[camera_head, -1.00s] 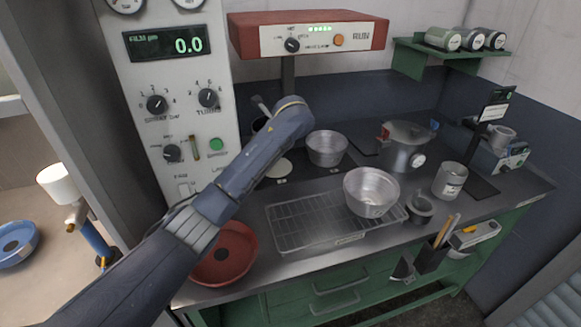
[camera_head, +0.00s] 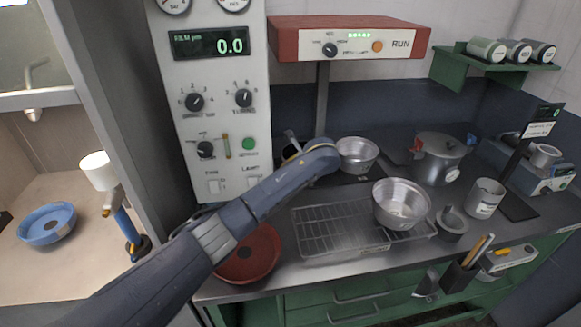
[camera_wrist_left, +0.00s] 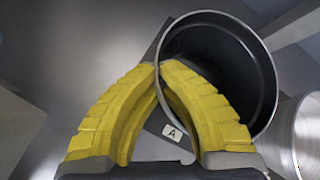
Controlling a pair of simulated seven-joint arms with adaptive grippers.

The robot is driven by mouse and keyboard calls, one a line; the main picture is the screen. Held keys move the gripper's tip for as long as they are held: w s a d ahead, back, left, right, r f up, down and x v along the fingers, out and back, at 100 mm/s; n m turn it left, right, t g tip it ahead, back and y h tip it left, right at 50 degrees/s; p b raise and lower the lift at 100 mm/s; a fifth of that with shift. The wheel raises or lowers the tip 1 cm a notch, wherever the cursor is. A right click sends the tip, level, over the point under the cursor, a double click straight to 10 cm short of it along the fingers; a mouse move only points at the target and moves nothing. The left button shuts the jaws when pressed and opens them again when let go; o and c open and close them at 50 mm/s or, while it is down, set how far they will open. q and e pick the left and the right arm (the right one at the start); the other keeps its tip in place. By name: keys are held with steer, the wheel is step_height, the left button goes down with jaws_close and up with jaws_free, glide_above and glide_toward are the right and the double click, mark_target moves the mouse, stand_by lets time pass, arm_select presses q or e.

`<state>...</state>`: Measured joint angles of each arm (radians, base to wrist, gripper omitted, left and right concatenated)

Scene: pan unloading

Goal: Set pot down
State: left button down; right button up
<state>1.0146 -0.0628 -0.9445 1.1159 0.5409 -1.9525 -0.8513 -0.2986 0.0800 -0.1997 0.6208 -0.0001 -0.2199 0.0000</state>
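A dark round pot (camera_wrist_left: 225,65) shows in the left wrist view with its open mouth toward the camera. The yellow fingers of my left gripper (camera_wrist_left: 157,72) close on the near part of its rim. A dark pad with a white label "A" (camera_wrist_left: 173,132) lies below, partly covered by pot and fingers. I cannot tell whether the pot's base touches it. In the head view my left arm hides most of the gripper, pot and pad. A silver pot (camera_head: 357,154) stands just right of the arm's end, and its side shows in the left wrist view (camera_wrist_left: 305,140). My right gripper is not in view.
A wire rack (camera_head: 325,228) holds a silver bowl (camera_head: 400,203) at its right end. A lidded pot (camera_head: 440,156) stands at the back right. A red bowl (camera_head: 250,258) is at the front left. A red-topped RUN panel (camera_head: 347,40) overhangs the back.

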arm_select(q)
steer(key=shift+f, duration=0.1)
steer(key=c, duration=2.1)
jaws_free()
steer(key=shift+f, duration=0.1)
steer(key=shift+c, duration=0.2)
steer(key=o, duration=0.5)
steer(key=shift+o, duration=0.2)
steer(key=v, duration=1.2)
steer(key=shift+r, duration=0.2)
